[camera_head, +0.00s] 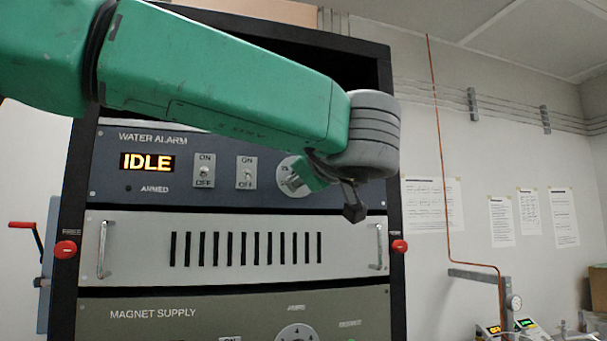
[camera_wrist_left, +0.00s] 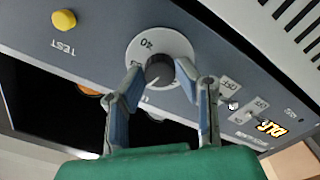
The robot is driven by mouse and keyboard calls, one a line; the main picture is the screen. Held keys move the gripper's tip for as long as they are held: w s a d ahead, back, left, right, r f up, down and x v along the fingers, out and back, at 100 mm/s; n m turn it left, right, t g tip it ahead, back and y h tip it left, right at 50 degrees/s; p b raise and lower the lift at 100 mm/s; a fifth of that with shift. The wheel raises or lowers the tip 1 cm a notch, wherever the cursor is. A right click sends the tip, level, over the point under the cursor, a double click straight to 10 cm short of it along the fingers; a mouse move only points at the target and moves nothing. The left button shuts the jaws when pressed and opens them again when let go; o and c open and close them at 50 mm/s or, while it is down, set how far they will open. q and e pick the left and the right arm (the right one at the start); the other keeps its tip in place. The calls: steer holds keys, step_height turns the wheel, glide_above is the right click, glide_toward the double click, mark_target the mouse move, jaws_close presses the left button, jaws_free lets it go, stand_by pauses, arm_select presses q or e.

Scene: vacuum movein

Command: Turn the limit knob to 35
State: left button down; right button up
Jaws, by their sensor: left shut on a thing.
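The limit knob (camera_wrist_left: 160,70) is a dark round knob on a pale dial plate (camera_wrist_left: 178,46) in the left wrist view. The number 40 shows inverted on the plate. A light mark shows on the knob, but I cannot read its setting. In the head view the dial plate (camera_head: 283,180) is at the right of the WATER ALARM panel, partly covered by my arm. My left gripper (camera_wrist_left: 159,72) has a finger on each side of the knob and is shut on it. It also shows in the head view (camera_head: 297,180). My right gripper is not in view.
The blue panel bears an IDLE display (camera_head: 147,162), two ON/OFF switches (camera_head: 204,172) and a yellow TEST button (camera_wrist_left: 64,20). Below are a grey vented panel (camera_head: 245,247) with handles and a MAGNET SUPPLY panel (camera_head: 150,315). Red knobs (camera_head: 65,249) flank the rack.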

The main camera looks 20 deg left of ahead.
arm_select(q)
steer(key=m, duration=0.8)
steer(key=shift+d+f+m, duration=0.1)
steer(key=shift+f+m, duration=0.25)
steer(key=shift+m, duration=0.05)
stand_by(0.4)
steer(key=c, duration=1.3)
jaws_free()
steer(key=shift+c, duration=0.2)
steer(key=shift+o, duration=0.7)
steer(key=shift+w+r, duration=0.1)
steer(key=shift+w, duration=0.2)
steer(key=v, duration=1.2)
steer(key=shift+d, duration=0.15)
